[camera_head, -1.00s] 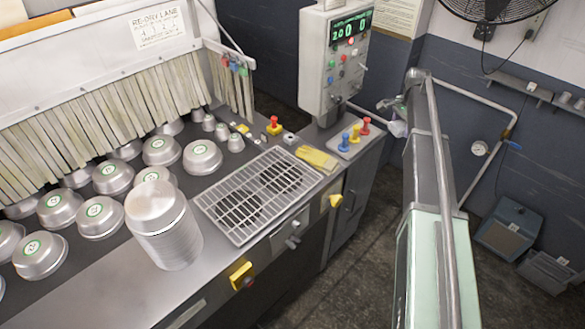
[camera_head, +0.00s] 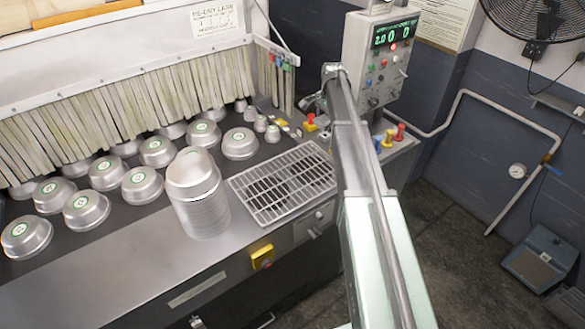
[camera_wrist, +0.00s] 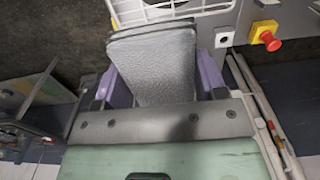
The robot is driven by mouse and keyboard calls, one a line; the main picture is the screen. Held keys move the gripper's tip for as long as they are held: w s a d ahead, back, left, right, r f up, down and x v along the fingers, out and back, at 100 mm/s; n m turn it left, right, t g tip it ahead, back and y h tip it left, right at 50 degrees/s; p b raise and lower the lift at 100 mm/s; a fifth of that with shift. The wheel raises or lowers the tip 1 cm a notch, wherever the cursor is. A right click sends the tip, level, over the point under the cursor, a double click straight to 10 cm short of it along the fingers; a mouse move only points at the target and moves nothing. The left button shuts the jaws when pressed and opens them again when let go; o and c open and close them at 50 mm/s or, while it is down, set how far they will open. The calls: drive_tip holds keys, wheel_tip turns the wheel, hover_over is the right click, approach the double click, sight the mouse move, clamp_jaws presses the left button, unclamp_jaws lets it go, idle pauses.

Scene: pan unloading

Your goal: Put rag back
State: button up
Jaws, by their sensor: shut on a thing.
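In the wrist view a grey, textured, folded rag (camera_wrist: 155,65) lies between the two purple fingers of my gripper (camera_wrist: 160,84). My gripper is shut on it, and the rag sticks out flat beyond the fingertips. In the head view my arm reaches over the right end of the counter, and its far end is near the control box. The gripper and the rag are too small and too covered there to make out clearly.
A wire grate (camera_head: 283,183) lies on the counter, with a stack of metal pans (camera_head: 197,193) left of it. Several pans stand before the strip curtain (camera_head: 130,97). The control box (camera_head: 381,60) and red-yellow button (camera_wrist: 265,36) are nearby obstacles.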

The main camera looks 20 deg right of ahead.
sight(323, 165)
drive_tip(key=shift+w+a, duration=0.15)
drive_tip(key=shift+a, duration=0.3)
drive_tip(key=f+b, duration=2)
drive_tip(key=shift+d+f, duration=0.2)
drive_tip(key=shift+f, duration=0.05)
drive_tip(key=shift+r, duration=0.25)
drive_tip(key=shift+f, duration=0.15)
drive_tip(key=o, duration=0.9)
